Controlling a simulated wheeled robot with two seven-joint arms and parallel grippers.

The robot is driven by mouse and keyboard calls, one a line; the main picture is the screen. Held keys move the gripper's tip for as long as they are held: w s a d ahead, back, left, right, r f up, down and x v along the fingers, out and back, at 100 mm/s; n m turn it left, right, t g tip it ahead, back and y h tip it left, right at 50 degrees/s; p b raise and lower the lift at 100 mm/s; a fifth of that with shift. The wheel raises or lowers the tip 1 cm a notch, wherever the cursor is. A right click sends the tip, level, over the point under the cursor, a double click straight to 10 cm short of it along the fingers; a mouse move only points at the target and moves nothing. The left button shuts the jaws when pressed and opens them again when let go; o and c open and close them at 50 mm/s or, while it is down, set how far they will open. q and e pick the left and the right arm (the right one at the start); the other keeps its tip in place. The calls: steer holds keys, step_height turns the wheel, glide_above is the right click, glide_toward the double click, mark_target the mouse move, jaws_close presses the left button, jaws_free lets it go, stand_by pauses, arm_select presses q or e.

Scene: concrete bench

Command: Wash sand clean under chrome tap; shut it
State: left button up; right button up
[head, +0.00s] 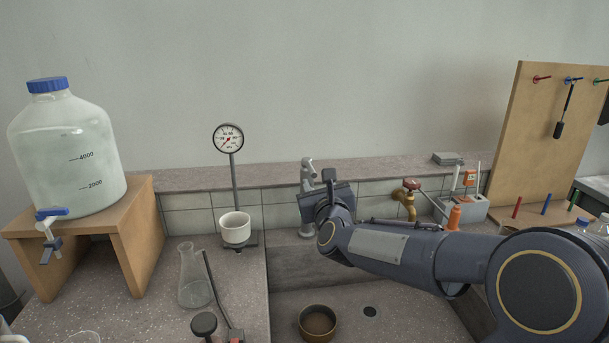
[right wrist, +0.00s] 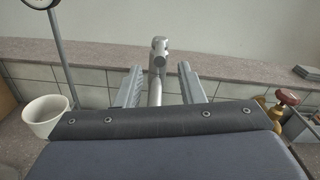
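The chrome tap (head: 308,176) stands at the back of the sink, partly hidden by my right gripper. In the right wrist view, the tap's upper part (right wrist: 158,52) shows between my two fingers, with a gap on both sides. My right gripper (head: 322,188) is open at the tap; in the right wrist view its fingers (right wrist: 161,72) point toward it. A round brown-rimmed pan (head: 318,322) with brownish contents, perhaps the sand, sits on the sink floor. I cannot make out running water; my arm hides part of the tap. My left gripper is out of view.
A brass tap (head: 408,198) with a red handle stands right of the chrome one. The sink drain (head: 370,311) is clear. A white cup (head: 235,228) on a gauge stand, a glass flask (head: 194,275) and a large water jug (head: 66,150) are at left.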

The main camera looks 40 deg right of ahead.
mark_target(308, 163)
steer(key=p+x, duration=0.1)
steer(key=x, duration=0.6)
steer(key=shift+r, duration=0.1)
steer(key=shift+c, duration=0.4)
jaws_close()
